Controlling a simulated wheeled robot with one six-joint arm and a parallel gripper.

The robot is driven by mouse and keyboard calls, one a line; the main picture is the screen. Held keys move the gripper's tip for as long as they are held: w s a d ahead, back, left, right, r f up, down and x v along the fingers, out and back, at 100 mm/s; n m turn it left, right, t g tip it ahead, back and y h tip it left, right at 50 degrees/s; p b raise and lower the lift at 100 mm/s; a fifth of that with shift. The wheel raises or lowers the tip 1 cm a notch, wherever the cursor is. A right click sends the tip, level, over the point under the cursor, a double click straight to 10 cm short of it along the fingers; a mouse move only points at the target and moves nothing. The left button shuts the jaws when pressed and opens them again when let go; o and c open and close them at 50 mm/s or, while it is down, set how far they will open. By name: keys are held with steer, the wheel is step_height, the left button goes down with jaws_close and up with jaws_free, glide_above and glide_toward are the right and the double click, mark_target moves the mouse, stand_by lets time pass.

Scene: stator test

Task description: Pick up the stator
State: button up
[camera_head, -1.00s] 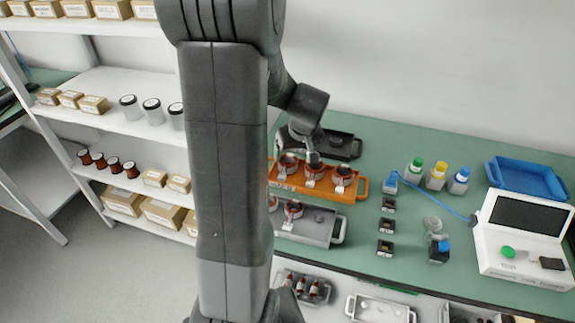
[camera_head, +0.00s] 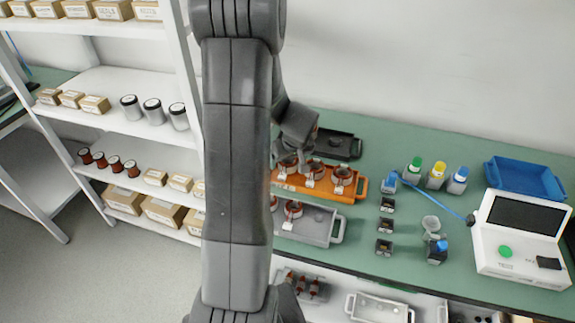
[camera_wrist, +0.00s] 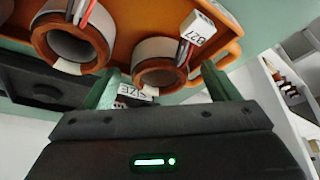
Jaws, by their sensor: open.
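Several stators, dark reddish-copper rings with white labels, sit in an orange tray (camera_head: 353,197) on the green bench. In the wrist view a stator (camera_wrist: 160,72) with a white band and a tag reading B27 lies in line with the gap between my open green fingers. Another stator (camera_wrist: 72,42) is to its left in the orange tray (camera_wrist: 135,20). My gripper (camera_wrist: 160,78) is empty; whether its fingers touch the stator I cannot tell. In the head view my wrist is over the tray's left part, and my arm hides the fingertips. Other stators there (camera_head: 314,171) (camera_head: 342,179) show.
A grey tray (camera_head: 322,238) with stators lies in front of the orange one. A black tray (camera_head: 347,146) is behind. Small parts, capped bottles (camera_head: 437,174), a blue tray (camera_head: 525,178) and a white device (camera_head: 515,240) stand right. Shelves (camera_head: 125,120) are left.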

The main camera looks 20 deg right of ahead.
steer(key=c, duration=1.3)
steer(key=shift+r, duration=0.1)
